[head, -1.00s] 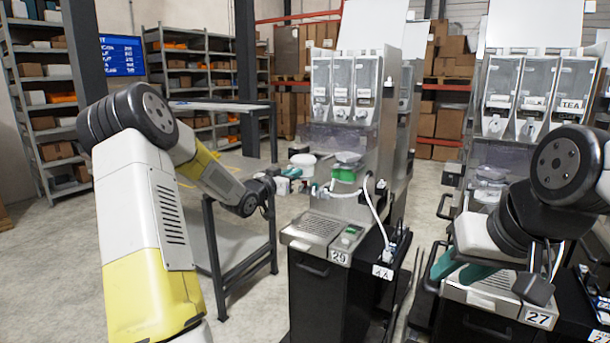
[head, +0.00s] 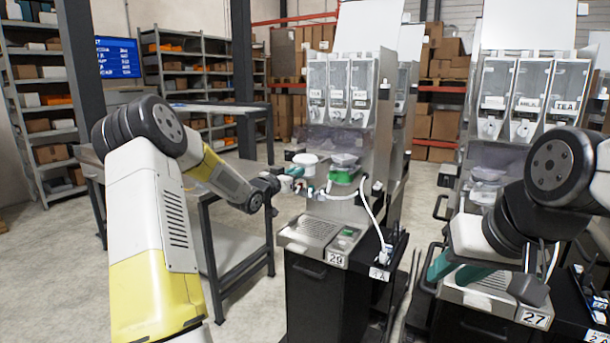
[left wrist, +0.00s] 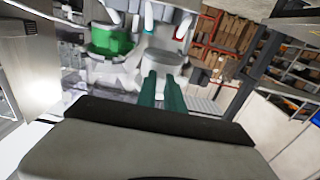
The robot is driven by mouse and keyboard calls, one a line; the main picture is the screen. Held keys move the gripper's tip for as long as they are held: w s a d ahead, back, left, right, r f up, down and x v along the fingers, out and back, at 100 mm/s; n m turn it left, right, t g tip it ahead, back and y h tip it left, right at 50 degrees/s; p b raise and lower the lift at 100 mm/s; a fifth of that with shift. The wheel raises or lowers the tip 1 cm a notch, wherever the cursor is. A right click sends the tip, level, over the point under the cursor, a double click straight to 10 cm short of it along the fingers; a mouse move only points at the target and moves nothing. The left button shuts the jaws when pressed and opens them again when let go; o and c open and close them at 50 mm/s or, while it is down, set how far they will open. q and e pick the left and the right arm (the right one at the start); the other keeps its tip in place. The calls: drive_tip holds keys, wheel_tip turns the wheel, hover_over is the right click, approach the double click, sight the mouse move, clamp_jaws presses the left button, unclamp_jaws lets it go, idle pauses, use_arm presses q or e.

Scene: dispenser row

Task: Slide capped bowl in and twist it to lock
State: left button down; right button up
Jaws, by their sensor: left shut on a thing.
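The capped bowl (head: 305,159) is a small white round piece at the left side of the dispenser numbered 29. My left gripper (head: 293,172) is shut on it. In the left wrist view the bowl (left wrist: 163,60) shows pale and blurred beyond the teal fingers. A green holder (head: 341,177) with a clear dish above it is at the machine's front, just right of the bowl; it also shows in the left wrist view (left wrist: 110,40). I cannot tell whether bowl and holder touch. My right gripper (head: 458,270) has its teal fingers apart, empty, before dispenser 27.
Machine 29 has a drip tray (head: 314,228) below the bowl and a white hose (head: 374,215) down its right side. A dark-framed table (head: 230,250) stands to the left. Dispenser 27 (head: 500,170) is at right, with a floor gap between.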

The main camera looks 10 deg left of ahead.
sight(306, 167)
use_arm(q)
drive_tip(key=shift+w+d, duration=0.1)
drive_tip(key=shift+w, duration=0.2)
drive_tip(key=shift+x, duration=1.35)
drive_tip(key=shift+w, duration=0.1)
drive_tip(key=shift+x, duration=1.4)
idle(0.5)
drive_tip(key=shift+w+a+f+m+g+h, duration=0.1)
drive_tip(key=shift+a+m+g+h, duration=0.25)
drive_tip(key=shift+h, duration=0.25)
drive_tip(key=shift+w+a+m+g+h, duration=0.1)
drive_tip(key=shift+m+g+h, duration=0.15)
drive_tip(key=shift+m+h, duration=0.4)
